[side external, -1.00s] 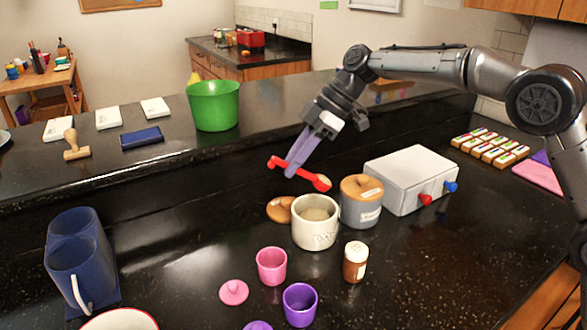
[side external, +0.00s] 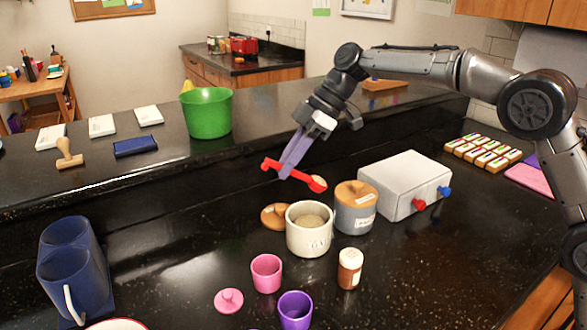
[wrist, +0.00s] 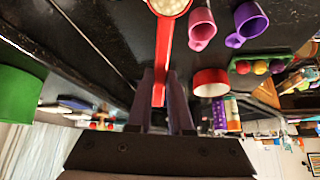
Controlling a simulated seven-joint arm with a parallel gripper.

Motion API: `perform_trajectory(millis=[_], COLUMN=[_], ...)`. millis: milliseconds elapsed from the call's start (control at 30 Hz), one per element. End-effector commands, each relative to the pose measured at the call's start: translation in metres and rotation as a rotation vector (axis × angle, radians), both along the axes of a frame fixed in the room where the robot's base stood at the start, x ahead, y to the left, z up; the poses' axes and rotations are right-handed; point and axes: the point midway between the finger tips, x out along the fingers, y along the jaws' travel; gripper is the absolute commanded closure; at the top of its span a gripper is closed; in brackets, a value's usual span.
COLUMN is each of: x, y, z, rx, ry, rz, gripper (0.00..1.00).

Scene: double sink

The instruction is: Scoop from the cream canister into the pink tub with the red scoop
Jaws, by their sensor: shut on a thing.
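My gripper (side external: 288,170) is shut on the handle of the red scoop (side external: 271,165) and holds it in the air, just above and behind the cream canister (side external: 308,243). In the wrist view the scoop's handle (wrist: 162,60) runs up between the fingers (wrist: 163,85). Its bowl, at the top edge, holds pale grains. The cream canister stands upright and open, with pale grains inside. The pink tub (side external: 266,275) stands open in front of it to the left; its inside looks empty. The pink lid (side external: 228,301) lies beside the tub.
A grey canister with a wooden lid (side external: 354,215) and a white box with knobs (side external: 404,185) stand right of the cream canister. A wooden lid (side external: 275,216) lies left of it. A spice jar (side external: 349,270) and purple tub (side external: 295,312) are in front. A raised ledge (side external: 250,130) runs behind.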

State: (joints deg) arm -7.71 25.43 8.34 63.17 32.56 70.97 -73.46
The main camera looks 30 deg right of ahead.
Motion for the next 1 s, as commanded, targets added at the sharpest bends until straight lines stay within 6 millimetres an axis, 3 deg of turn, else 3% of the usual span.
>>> perform_trajectory(millis=[167,267,467,733,867,1000], x=[0.002,0.003,-0.003,-0.028,-0.041,-0.047], y=[-0.007,0.003,0.051,0.134,0.157,0.166], z=[-0.001,-0.006,-0.019,-0.036,-0.041,-0.044], rx=[-0.053,-0.081,-0.134,-0.207,-0.233,-0.259], ry=[0.016,0.03,0.052,0.067,0.069,0.074], rz=[-0.092,-0.134,-0.151,-0.047,0.0,0.019], gripper=[1.0,1.0,1.0,1.0,1.0,1.0])
